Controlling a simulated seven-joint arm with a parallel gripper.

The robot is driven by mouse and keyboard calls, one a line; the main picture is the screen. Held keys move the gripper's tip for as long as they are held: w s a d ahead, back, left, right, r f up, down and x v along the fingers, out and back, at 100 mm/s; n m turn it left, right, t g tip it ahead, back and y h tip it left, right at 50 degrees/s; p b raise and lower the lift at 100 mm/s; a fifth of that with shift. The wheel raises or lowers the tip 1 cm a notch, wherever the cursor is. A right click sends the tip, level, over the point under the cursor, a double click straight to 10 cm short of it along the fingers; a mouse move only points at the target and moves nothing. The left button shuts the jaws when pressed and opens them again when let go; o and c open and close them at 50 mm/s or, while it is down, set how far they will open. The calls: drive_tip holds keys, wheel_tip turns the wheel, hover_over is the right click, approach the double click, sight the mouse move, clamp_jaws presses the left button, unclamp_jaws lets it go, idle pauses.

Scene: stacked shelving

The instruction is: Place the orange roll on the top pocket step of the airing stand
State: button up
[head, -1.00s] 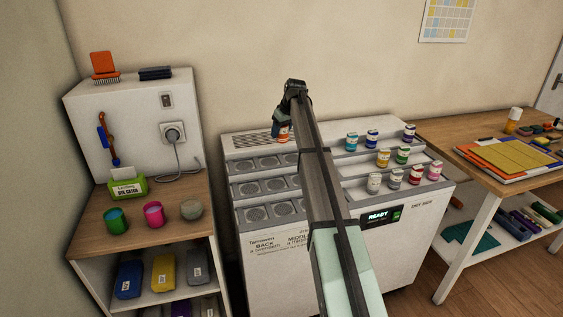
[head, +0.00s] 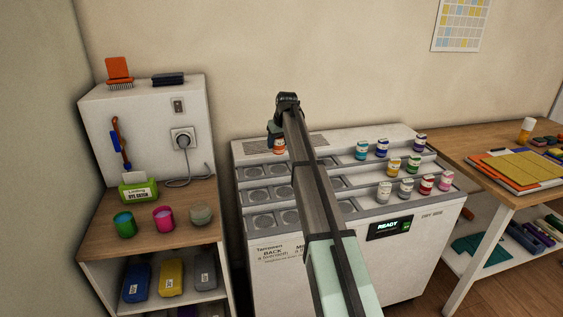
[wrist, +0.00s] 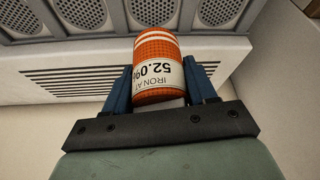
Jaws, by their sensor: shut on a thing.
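The orange roll (wrist: 157,62), with a white label, is between the two blue fingers of my gripper (wrist: 160,85) in the wrist view. My gripper is shut on it. In the head view my gripper (head: 276,140) is over the back left of the white airing stand (head: 300,260), and the roll (head: 279,146) shows partly below it. The stand has stepped rows of round pockets on its left half; the top row (head: 256,171) is just below and left of the roll. I cannot tell whether the roll touches the stand. My arm hides the middle pockets.
Several coloured rolls (head: 393,167) stand on the right half's steps. A slotted vent (head: 300,142) lies along the stand's back top. A wooden side unit (head: 150,240) with cups is at left, and a work table (head: 470,150) is at right.

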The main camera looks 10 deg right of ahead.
sight(281, 144)
drive_tip(key=shift+f, duration=3.8)
drive_tip(key=shift+f, duration=0.1)
drive_tip(key=o, duration=1.1)
drive_tip(key=v, duration=1.2)
drive_tip(key=shift+w, duration=0.1)
